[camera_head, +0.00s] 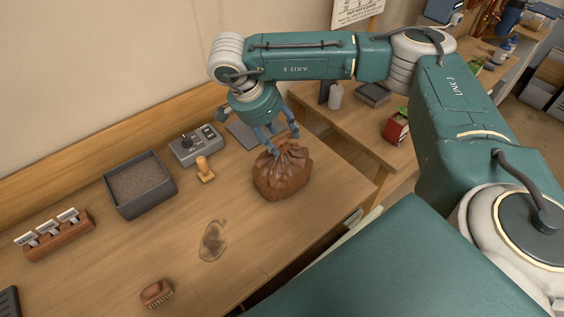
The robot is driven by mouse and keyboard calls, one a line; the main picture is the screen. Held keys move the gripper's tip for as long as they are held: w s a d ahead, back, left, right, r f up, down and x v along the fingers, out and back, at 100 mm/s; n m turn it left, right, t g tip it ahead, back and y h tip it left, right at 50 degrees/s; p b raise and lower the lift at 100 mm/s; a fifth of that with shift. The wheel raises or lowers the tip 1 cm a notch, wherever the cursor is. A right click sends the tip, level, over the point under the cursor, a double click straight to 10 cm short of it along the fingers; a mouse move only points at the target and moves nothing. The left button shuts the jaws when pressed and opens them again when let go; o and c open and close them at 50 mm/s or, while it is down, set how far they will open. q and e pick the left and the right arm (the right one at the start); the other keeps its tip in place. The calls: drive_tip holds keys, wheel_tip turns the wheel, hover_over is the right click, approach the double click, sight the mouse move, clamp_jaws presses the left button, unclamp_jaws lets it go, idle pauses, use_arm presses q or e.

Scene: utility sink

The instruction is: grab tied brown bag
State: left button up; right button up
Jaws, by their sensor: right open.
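The tied brown bag (281,178) sits upright on the wooden table, right of the middle, with its gathered neck on top. My right gripper (281,147) points down from above at the bag's neck. Its blue-grey fingers are spread, and one fingertip is at or just in front of the gathered top; I cannot tell if it touches. Nothing is visibly held. My left gripper is not in view.
On the table (190,240) are a grey tray (139,204), a control box (196,147), a wooden stamp (204,170), a labelled holder (55,239) and a brush (157,293). The table's right edge lies near the bag.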

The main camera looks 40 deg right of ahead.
drive_tip(key=shift+x, duration=1)
drive_tip(key=shift+r, duration=0.1)
clamp_jaws()
drive_tip(key=shift+w+r, duration=0.1)
drive_tip(key=shift+w, duration=0.05)
